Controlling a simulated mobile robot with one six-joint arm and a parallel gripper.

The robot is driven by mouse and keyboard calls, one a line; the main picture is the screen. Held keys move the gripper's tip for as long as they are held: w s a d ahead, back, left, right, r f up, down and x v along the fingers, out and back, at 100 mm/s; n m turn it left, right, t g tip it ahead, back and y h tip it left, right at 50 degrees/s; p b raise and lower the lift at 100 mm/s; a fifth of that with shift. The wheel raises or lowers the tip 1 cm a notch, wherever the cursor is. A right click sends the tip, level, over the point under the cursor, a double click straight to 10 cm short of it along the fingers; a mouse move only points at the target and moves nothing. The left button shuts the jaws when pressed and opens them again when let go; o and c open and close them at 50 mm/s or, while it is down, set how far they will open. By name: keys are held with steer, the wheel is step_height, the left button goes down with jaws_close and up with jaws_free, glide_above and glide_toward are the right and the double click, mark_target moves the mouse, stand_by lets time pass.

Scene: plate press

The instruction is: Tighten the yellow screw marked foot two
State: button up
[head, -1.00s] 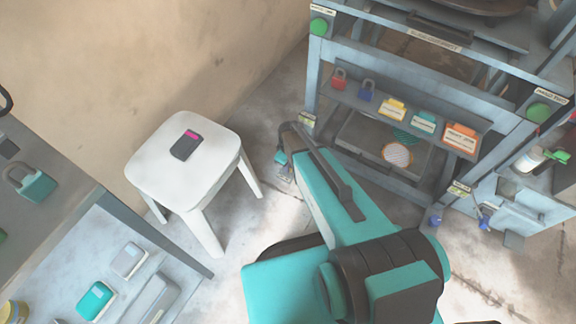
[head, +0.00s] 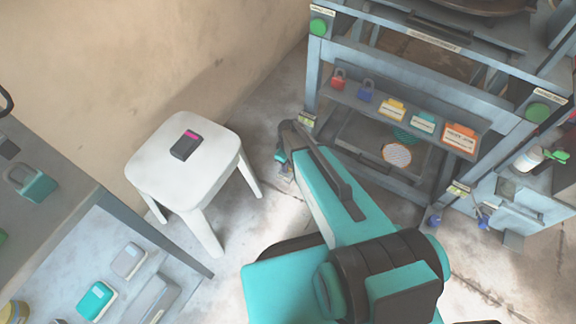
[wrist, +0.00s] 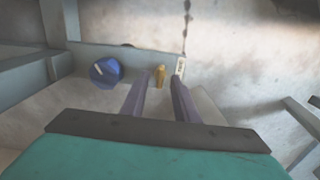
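In the wrist view a small yellow screw (wrist: 160,76) stands at the edge of a grey metal beam, with a small white label (wrist: 181,67) to its right. The label's writing is too small to read. My gripper (wrist: 160,84) has its two fingers apart, one on each side of the screw as seen here. I see gaps between the screw and the fingers; how far the tips are from it in depth I cannot tell. In the head view my gripper (head: 284,163) is low at the press frame's left foot, largely hidden by my arm, and the screw is not distinguishable.
A blue knob (wrist: 105,72) sits left of the screw on the beam. In the head view a white stool (head: 190,150) carrying a dark device (head: 185,145) stands left of my arm. The press frame (head: 400,70) rises behind. Some floor between them is free.

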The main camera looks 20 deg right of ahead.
step_height(320, 180, up, 13)
steer(key=p, duration=0.2)
steer(key=shift+f, duration=0.2)
steer(key=shift+r, duration=0.1)
stand_by(0.5)
steer(key=s+r+m+g+p, duration=0.1)
steer(key=s+r+m+p, duration=0.2)
steer(key=s+p, duration=0.3)
steer(key=s+r+m+g+p, duration=0.2)
steer(key=s+p, duration=0.4)
steer(key=s, duration=0.9)
steer(key=s+r+m+g+p, duration=0.2)
steer(key=s+p, duration=0.4)
steer(key=s, duration=0.4)
steer(key=shift+s+a+r+m, duration=0.2)
steer(key=shift+s+r+m, duration=0.15)
steer(key=shift+r+m, duration=0.65)
steer(key=shift+r, duration=0.1)
